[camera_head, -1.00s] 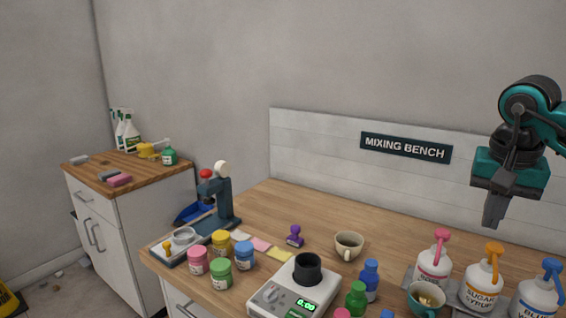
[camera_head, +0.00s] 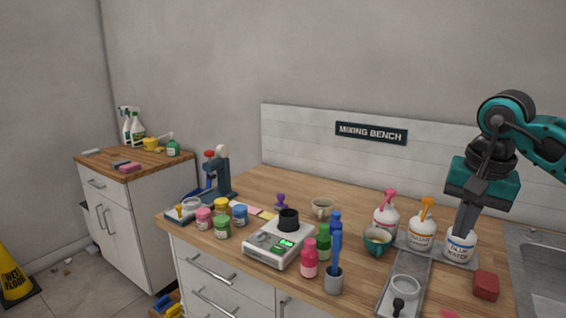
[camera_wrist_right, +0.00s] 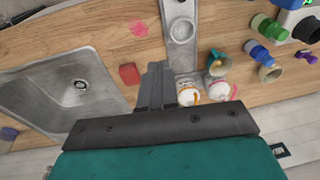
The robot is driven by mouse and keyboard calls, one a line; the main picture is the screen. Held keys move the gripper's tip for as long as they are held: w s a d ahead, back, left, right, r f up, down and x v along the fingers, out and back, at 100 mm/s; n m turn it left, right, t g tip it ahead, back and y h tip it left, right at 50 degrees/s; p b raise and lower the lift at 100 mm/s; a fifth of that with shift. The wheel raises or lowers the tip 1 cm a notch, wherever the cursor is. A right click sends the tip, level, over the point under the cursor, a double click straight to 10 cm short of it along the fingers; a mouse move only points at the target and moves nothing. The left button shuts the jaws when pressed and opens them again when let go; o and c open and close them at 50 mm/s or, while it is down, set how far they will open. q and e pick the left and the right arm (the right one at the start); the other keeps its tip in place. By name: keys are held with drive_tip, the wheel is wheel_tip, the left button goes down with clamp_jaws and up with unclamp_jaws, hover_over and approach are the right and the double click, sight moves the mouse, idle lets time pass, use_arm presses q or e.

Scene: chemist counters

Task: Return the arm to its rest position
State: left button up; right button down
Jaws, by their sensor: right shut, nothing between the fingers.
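My right gripper (camera_head: 464,228) is shut and empty, pointing down over the right part of the wooden bench (camera_head: 265,182). In the head view its fingers overlap the top of the blue-labelled pump bottle (camera_head: 460,247); I cannot tell whether they touch it. In the right wrist view the shut fingers (camera_wrist_right: 155,72) show above the counter, between a red block (camera_wrist_right: 129,74) and the pump bottles. The teal right arm comes in from the right. My left gripper is not in view.
A syrup bottle (camera_head: 422,232), a pink-pump bottle (camera_head: 386,215) and a teal cup (camera_head: 377,242) stand close left of the gripper. A sink (camera_head: 540,270) is at the right. A scale (camera_head: 280,252), jars and small bottles crowd the middle and left.

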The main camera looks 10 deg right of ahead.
drive_tip(key=a+f+m+g+y, duration=0.1)
drive_tip(key=a+f+y, duration=0.3)
drive_tip(key=a, duration=0.5)
drive_tip(key=a+f+m+g+y, duration=0.15)
drive_tip(key=a+f+y, duration=0.25)
drive_tip(key=a, duration=0.6)
drive_tip(key=s+a+m+t+y, duration=0.3)
drive_tip(key=a+m+t+y, duration=0.3)
drive_tip(key=a+m+y, duration=0.85)
drive_tip(key=w+d+f+m+t+h, duration=0.1)
drive_tip(key=d+f+m+t+h, duration=0.45)
drive_tip(key=m, duration=0.85)
drive_tip(key=d+f+m+t+h, duration=0.45)
drive_tip(key=m+t+h, duration=0.2)
drive_tip(key=m, duration=0.85)
drive_tip(key=s+d+f+m+g+h, duration=0.2)
drive_tip(key=s+f+m, duration=0.4)
drive_tip(key=f, duration=0.3)
drive_tip(key=s+d+f+m+g+h, duration=0.3)
drive_tip(key=s+f+m+h, duration=0.3)
drive_tip(key=f+m, duration=0.3)
drive_tip(key=shift+s+g, duration=0.35)
drive_tip(key=shift+g, duration=0.4)
